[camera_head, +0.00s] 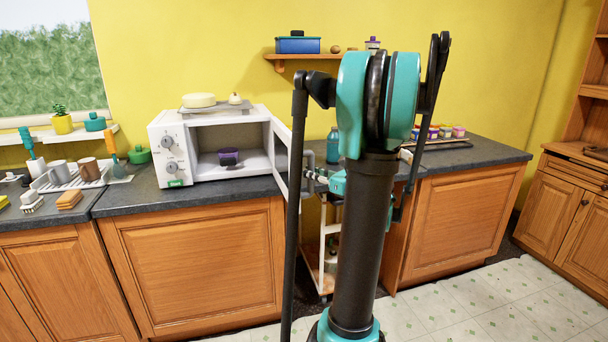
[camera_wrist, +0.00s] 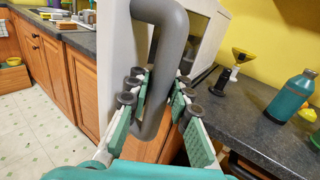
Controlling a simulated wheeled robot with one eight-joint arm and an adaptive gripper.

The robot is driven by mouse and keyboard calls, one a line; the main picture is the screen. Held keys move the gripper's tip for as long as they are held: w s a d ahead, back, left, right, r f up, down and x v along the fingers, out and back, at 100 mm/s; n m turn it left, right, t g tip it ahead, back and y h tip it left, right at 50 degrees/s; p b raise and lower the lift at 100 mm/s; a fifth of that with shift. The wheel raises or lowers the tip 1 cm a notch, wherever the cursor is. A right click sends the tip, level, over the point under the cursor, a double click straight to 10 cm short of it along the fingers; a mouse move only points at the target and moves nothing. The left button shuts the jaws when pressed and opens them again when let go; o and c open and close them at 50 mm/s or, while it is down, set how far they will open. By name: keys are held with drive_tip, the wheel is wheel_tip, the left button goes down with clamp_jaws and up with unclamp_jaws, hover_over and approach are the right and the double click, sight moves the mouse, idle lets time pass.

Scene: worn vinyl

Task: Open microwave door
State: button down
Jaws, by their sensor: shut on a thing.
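The white microwave (camera_head: 163,151) stands on the grey counter in the head view, with two knobs on its left panel. Its door (camera_head: 281,161) is swung wide open on the right side, so the lit cavity shows a dark purple bowl (camera_head: 229,157) inside. My gripper (camera_head: 316,178) is at the door's outer side, partly hidden by my arm. In the wrist view, my gripper (camera_wrist: 157,88) has its green-padded fingers on either side of the grey curved door handle (camera_wrist: 174,38) and is shut on it.
A teal bottle (camera_head: 333,146) stands right of the door; it also shows in the wrist view (camera_wrist: 291,97). A plate and other items lie on top of the microwave. A white cart (camera_head: 327,232) stands in the counter gap. A dish rack (camera_head: 73,181) with mugs is at left.

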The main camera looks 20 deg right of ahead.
drive_tip(key=shift+d, duration=0.3)
drive_tip(key=c, duration=1.5)
unclamp_jaws()
drive_tip(key=shift+c, duration=0.2)
drive_tip(key=v, duration=1.2)
